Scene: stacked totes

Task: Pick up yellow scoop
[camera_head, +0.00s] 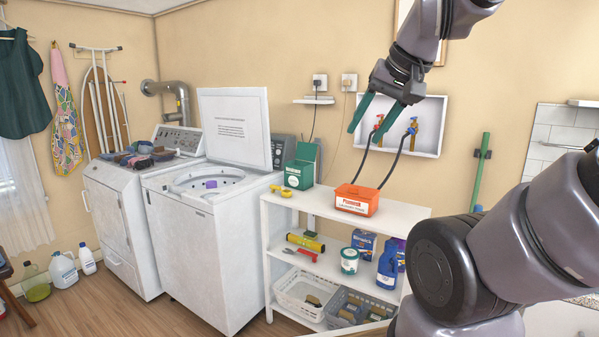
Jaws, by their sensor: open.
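The yellow scoop (281,190) lies at the left end of the white shelf's top, by the washer's edge and in front of a green box. It is small in this view. My gripper (367,134) is at the upper right, with its two green fingers apart, pointing down and empty. It appears in front of the wall box with taps, above and to the right of the scoop, clear of it.
The white shelf (393,213) holds a green open box (300,170) and an orange box (357,199) on top. Lower levels hold bottles, cans and baskets. The open-lidded washer (215,220) stands left. The top between the boxes is clear.

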